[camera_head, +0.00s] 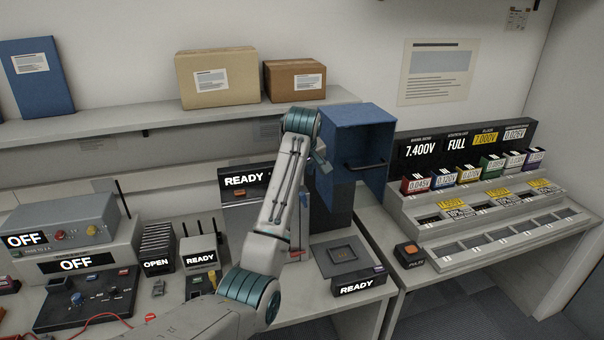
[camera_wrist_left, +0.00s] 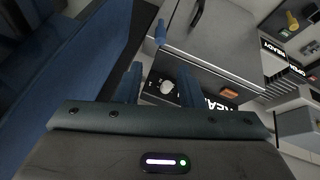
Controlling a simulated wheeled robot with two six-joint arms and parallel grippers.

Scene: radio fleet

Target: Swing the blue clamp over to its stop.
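A short blue peg-like piece (camera_wrist_left: 160,32), possibly the blue clamp, stands against a grey panel (camera_wrist_left: 205,55) in the left wrist view, beyond the fingertips and not touching them. I cannot tell its stop in either view. My left gripper (camera_wrist_left: 160,80) has its two blue fingers apart with nothing held. A white knob (camera_wrist_left: 166,88) on a black plate shows between the fingers, farther back. In the head view my left arm reaches up beside the blue cabinet (camera_head: 356,125), and its gripper (camera_head: 320,163) is mostly hidden by the wrist. My right gripper is not in view.
The grey READY station (camera_head: 240,182) stands behind my arm. A low READY unit (camera_head: 345,258) sits at the cabinet's foot. Blue cabinet panels (camera_wrist_left: 65,60) lie close on the left in the wrist view. A rack of small modules (camera_head: 480,205) stands to the right.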

